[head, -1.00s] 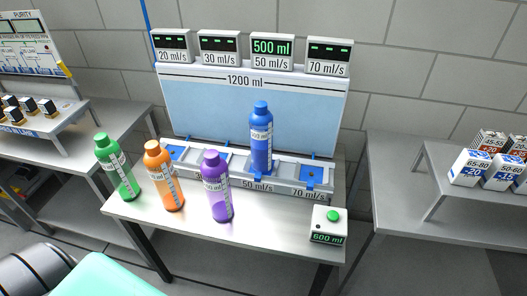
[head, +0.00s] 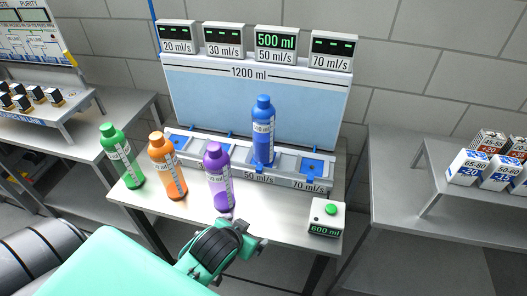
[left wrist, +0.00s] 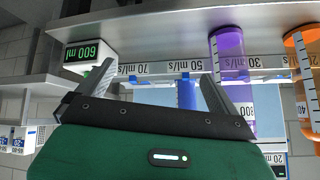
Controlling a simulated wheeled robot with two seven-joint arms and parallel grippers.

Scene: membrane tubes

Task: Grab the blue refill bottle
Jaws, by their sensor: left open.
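The blue refill bottle (head: 263,132) stands upright in the 50 ml/s slot of the dispenser rack (head: 312,184). My left gripper (head: 251,234) is open and empty at the table's front edge, in front of and below the blue bottle and apart from it. In the left wrist view, which is upside down, the blue bottle (left wrist: 187,94) shows partly between the spread fingers (left wrist: 156,86), farther off; the rest of it is hidden. My right gripper is not in view.
A purple bottle (head: 218,178) stands close to my left gripper. Orange (head: 168,167) and green (head: 122,158) bottles stand farther left. A button box (head: 326,218) reading 600 ml sits at the right front. Bare table lies between the purple bottle and this box.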

